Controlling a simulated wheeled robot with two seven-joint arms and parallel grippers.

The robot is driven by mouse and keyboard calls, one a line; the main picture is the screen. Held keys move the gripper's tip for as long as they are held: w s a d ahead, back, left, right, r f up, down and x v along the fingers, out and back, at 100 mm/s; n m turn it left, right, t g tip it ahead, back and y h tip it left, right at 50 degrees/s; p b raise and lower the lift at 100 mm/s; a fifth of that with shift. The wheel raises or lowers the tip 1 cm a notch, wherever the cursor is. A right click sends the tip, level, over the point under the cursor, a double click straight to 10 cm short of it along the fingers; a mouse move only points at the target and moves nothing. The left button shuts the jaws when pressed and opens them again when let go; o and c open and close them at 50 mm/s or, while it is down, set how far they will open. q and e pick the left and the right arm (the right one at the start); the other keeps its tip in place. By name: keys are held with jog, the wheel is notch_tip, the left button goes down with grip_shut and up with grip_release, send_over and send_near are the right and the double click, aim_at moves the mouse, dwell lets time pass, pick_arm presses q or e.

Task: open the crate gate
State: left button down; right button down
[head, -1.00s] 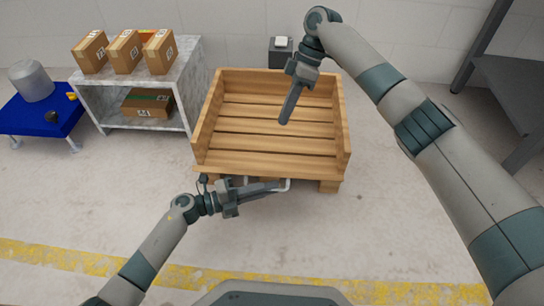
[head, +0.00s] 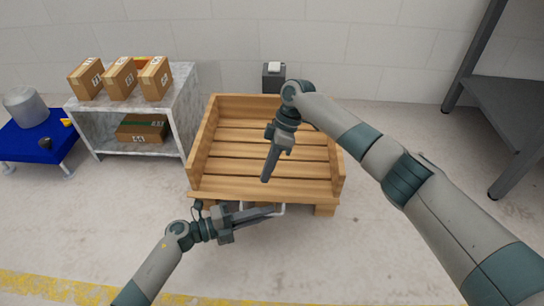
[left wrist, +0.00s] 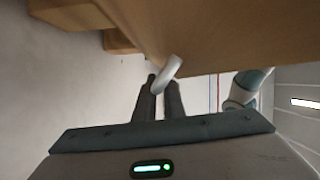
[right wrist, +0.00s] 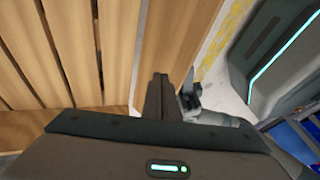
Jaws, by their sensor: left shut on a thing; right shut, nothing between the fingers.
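The wooden crate (head: 334,150) has a slatted floor, raised walls at the back and sides, and a wide front board, the gate (head: 225,189). A pale bar handle (head: 281,210) sits at the front, low on the gate; it also shows in the left wrist view (left wrist: 166,74). My left gripper (head: 272,212) is shut on this handle, in front of the crate. My right gripper (head: 265,179) is shut and empty, pointing down over the crate's inside, close behind the gate. In the right wrist view its fingers (right wrist: 158,80) overlap the gate (right wrist: 172,35); contact cannot be told.
A pale shelf (head: 183,110) with several cardboard boxes stands to the left. A blue platform (head: 55,140) with a grey bin (head: 25,106) is farther left. A dark metal rack (head: 500,80) stands at right. The floor before the crate is clear.

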pick_arm(q)
jog(key=shift+w+a, duration=0.15)
pick_arm(e)
jog(key=shift+s+f, duration=0.45)
jog(key=shift+s, duration=0.2)
jog(key=shift+s+f, duration=0.4)
jog(key=shift+s, duration=0.2)
jog(key=shift+s, duration=0.1)
